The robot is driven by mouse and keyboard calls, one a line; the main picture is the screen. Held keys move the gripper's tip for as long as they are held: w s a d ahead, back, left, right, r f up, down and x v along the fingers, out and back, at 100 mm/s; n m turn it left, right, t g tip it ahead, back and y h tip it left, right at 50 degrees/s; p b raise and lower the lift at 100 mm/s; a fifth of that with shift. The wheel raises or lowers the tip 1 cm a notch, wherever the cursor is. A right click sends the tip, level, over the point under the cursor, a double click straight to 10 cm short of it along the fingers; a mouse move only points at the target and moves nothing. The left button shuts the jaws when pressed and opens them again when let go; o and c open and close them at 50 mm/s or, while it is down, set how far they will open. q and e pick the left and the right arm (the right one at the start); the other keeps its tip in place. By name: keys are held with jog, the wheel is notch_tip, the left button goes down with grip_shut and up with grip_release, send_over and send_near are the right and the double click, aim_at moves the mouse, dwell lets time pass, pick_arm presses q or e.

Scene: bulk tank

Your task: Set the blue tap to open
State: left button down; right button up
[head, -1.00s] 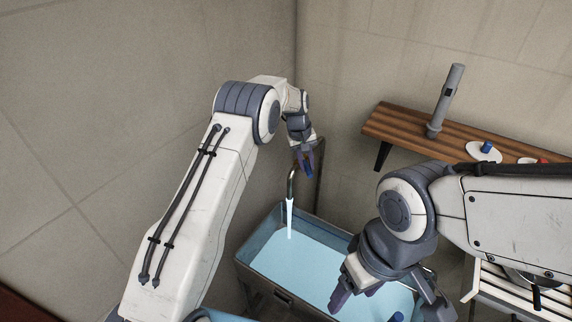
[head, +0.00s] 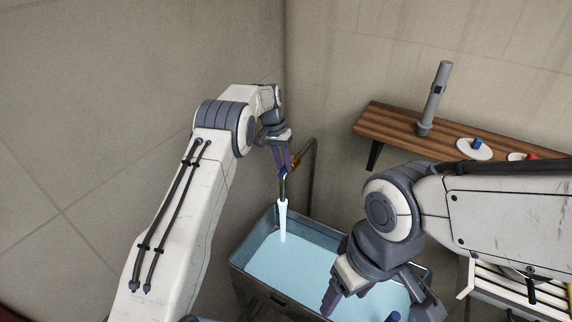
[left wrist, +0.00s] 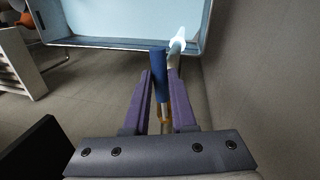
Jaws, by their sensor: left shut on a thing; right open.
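The tap's blue handle (head: 283,172) is between the purple fingers of my left gripper (head: 280,162), which is shut on it. The handle also shows upright between the fingers in the left wrist view (left wrist: 158,72). A brass-coloured tap body (head: 304,154) shows just right of the fingers, on a dark pipe (head: 310,185). A pale stream of water (head: 283,218) runs from the spout into the blue-lined tank (head: 240,258). My right gripper (head: 380,298) is open and empty over the tank's front right.
A wooden wall shelf (head: 390,120) at the right holds a grey cylinder (head: 434,98), a white disc with a blue knob (head: 475,149) and a red-topped item (head: 531,156). A slatted stand (head: 480,285) is at the lower right. Walls stand close behind the tap.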

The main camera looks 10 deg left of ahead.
pick_arm(q)
jog(key=shift+w+a+r, duration=0.1)
dwell(0.3)
jog(key=c, duration=0.7)
grip_release()
jog(key=shift+c, duration=0.2)
jog(key=shift+r, duration=0.3)
notch_tip(320, 180, up, 10)
jog(key=a+b, duration=0.1)
jog(key=a, duration=0.1)
jog(key=shift+w+f+b, duration=0.15)
jog(key=shift+f+b, duration=0.05)
jog(key=shift+b, duration=0.1)
jog(key=shift+d, duration=0.1)
